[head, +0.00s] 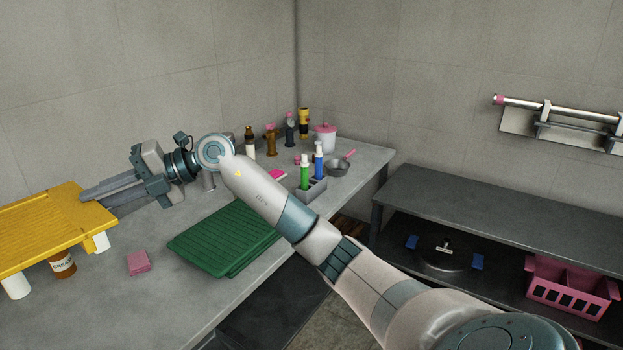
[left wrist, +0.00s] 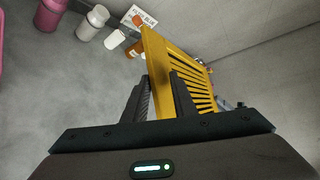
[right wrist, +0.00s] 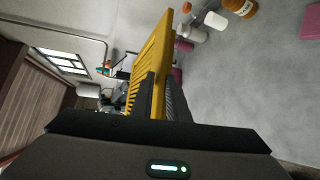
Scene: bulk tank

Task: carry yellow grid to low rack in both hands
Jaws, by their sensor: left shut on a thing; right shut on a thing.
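The yellow grid (head: 48,228) is at the left edge of the head view, roughly level above the worktop, with its left part cut off. My right gripper (head: 84,196) is shut on its right edge; the right wrist view also shows the grid (right wrist: 157,50) between the fingers. My left gripper (left wrist: 161,92) is outside the head view; in the left wrist view it is shut on the edge of the grid (left wrist: 156,65). A low grey rack (head: 500,192) with a lower shelf stands at the right of the head view.
Below the grid are a brown labelled bottle (head: 62,264), white containers (head: 16,286) and a pink block (head: 139,262). Green boards (head: 222,240) lie on the worktop (head: 185,300). Bottles and a pan (head: 337,167) stand behind. The rack's top is bare; a lidded pot (head: 446,262) and pink crate (head: 570,290) sit below.

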